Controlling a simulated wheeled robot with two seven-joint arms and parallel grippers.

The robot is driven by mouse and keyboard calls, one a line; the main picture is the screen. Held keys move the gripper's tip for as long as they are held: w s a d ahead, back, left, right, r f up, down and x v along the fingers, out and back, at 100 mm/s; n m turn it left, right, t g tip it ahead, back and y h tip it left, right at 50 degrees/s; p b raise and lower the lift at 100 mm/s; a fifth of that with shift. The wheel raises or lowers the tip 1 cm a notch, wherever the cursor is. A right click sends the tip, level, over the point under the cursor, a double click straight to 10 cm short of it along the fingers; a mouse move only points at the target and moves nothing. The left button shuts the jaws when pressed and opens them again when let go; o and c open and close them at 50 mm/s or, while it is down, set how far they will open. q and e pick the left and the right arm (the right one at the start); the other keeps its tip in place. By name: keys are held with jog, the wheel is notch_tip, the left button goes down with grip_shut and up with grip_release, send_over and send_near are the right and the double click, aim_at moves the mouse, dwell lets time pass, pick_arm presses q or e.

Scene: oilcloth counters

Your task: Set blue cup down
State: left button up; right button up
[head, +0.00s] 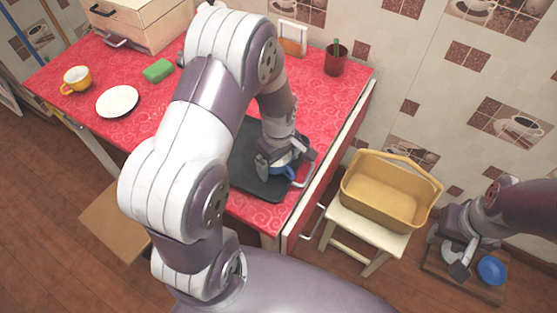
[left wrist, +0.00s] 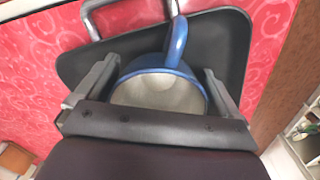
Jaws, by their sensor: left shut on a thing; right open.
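The blue cup (head: 283,167) is at my left gripper (head: 279,168), over the black tray (head: 243,176) on the red counter. In the left wrist view the cup (left wrist: 162,85) sits between the two fingers of my left gripper (left wrist: 158,88), which is shut on it. Its pale inside faces the camera and its handle points away. The black tray (left wrist: 225,42) lies beneath; I cannot tell whether the cup touches it. My right gripper (head: 459,261) is open at the far right, above a low brown board, near a blue bowl (head: 492,270).
A yellow basket (head: 390,191) stands on a pale stool right of the counter. On the red counter are a yellow cup (head: 77,79), a white plate (head: 117,101), a green sponge (head: 158,70), a dark red pot (head: 336,60) and a wooden box (head: 140,22).

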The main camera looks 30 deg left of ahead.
pick_arm(q)
jog(key=shift+s, duration=0.1)
jog(key=shift+f, duration=0.3)
jog(key=o, duration=0.8)
jog(key=shift+c, duration=0.2)
jog(key=shift+r, duration=0.2)
notch_tip(320, 180, up, 12)
jog(key=p, duration=0.1)
jog(key=s+d+r+m+t, duration=0.1)
jog(key=s+d+m, duration=0.1)
jog(key=s+m, duration=0.6)
jog(key=m, duration=0.5)
jog(key=shift+d, duration=0.4)
